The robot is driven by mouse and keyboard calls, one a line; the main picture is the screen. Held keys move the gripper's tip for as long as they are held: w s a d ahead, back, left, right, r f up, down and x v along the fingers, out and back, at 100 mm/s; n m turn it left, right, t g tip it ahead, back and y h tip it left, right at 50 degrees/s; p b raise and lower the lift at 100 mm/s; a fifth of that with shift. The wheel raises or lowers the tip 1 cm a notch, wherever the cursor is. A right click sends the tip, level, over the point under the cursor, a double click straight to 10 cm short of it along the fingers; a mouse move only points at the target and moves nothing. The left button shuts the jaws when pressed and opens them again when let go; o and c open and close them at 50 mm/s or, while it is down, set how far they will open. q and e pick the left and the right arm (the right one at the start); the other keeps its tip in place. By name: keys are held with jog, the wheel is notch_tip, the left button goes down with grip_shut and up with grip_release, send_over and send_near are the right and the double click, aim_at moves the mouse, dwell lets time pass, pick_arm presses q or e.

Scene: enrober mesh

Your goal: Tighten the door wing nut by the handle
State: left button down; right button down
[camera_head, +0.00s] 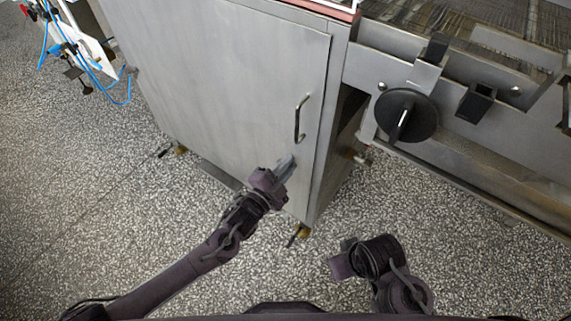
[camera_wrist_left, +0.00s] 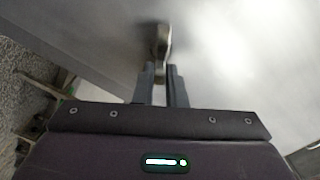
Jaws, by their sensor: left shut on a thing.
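The grey metal cabinet door (camera_head: 230,75) stands closed, with a bent-bar handle (camera_head: 299,118) near its right edge. My left gripper (camera_head: 287,165) is at the door just below the handle, and the wing nut is hidden behind its fingers in the head view. In the left wrist view a small metal wing nut (camera_wrist_left: 162,42) stands out from the door at the fingertips, and the left gripper (camera_wrist_left: 161,74) is shut on it. My right gripper (camera_head: 340,262) hangs over the floor at lower right, away from the door; its fingers cannot be made out.
To the right of the door are a black round knob (camera_head: 406,115) on a steel frame and a wire mesh belt (camera_head: 470,25). Blue hoses (camera_head: 75,45) hang at the upper left. The speckled floor (camera_head: 90,200) in front is clear.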

pick_arm(q)
jog(key=m, duration=0.4)
jog(key=shift+s+d+f, duration=0.1)
jog(key=shift+f, duration=0.3)
jog(key=shift+f+m, duration=0.15)
jog(key=shift+m, duration=1.05)
pick_arm(e)
jog(key=shift+s+d, duration=0.35)
jog(key=shift+d, duration=0.1)
pick_arm(q)
jog(key=c, duration=1.5)
grip_release()
pick_arm(e)
jog(key=shift+w+r, duration=0.1)
jog(key=shift+a, duration=0.2)
